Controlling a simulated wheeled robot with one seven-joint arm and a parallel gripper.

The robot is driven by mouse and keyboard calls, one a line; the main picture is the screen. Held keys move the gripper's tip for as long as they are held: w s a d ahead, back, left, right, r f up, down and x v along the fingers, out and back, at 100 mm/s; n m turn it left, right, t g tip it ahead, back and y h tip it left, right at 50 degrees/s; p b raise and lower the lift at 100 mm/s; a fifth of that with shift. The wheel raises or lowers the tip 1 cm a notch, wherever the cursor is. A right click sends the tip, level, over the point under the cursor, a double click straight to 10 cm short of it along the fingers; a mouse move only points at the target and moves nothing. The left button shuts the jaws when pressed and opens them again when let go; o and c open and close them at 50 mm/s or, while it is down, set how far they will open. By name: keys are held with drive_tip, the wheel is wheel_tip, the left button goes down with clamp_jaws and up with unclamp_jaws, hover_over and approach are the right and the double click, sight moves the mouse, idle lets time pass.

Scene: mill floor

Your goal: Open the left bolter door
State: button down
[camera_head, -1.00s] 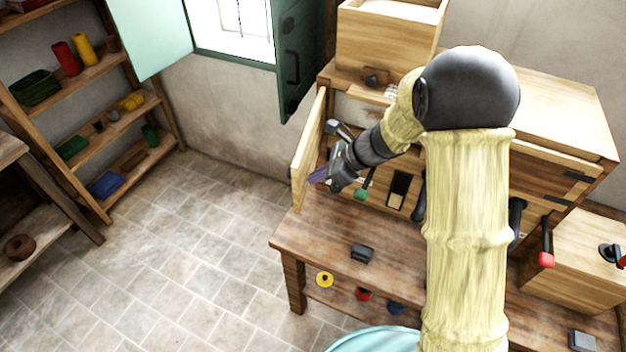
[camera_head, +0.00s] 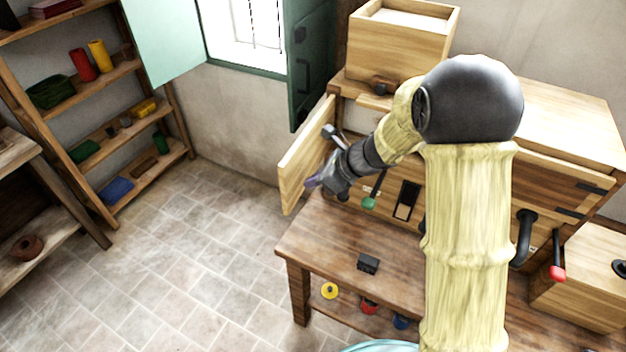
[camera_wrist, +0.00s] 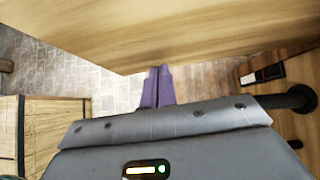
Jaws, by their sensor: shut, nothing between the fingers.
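The left bolter door (camera_head: 301,160) is a pale wooden panel that stands swung out from the left end of the wooden bolter cabinet (camera_head: 560,165). My gripper (camera_head: 313,182) is at the inner side of this door, near its free edge. Its purple fingers (camera_wrist: 157,88) are shut with nothing between them. In the wrist view the door (camera_wrist: 150,30) is a broad wooden face just beyond the fingertips; I cannot tell whether they touch it. My arm hides the middle of the cabinet front.
The bolter stands on a brown wooden table (camera_head: 325,240) with a small dark block (camera_head: 368,262) on it. A green-handled lever (camera_head: 369,202) is near my gripper. A red-tipped lever (camera_head: 557,265) is at the right. Tiled floor (camera_head: 210,240) at the left is clear.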

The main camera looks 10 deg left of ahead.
drive_tip(key=d+f+b+v, duration=0.1)
drive_tip(key=f+b+v, duration=0.1)
drive_tip(key=v, duration=1)
drive_tip(key=shift+s+d+r, duration=0.25)
drive_tip(key=shift+s+d, duration=0.15)
drive_tip(key=shift+d, duration=0.25)
drive_tip(key=s+d+f+n+h, duration=0.3)
drive_tip(key=s+d+n, duration=0.4)
drive_tip(key=n, duration=0.3)
drive_tip(key=s+d+f+n+h, duration=0.4)
drive_tip(key=s+d+n, duration=0.3)
drive_tip(key=n, duration=0.3)
drive_tip(key=shift+s+f+n+t+h, duration=0.3)
drive_tip(key=shift+s+h, duration=0.3)
drive_tip(key=shift+h, duration=0.3)
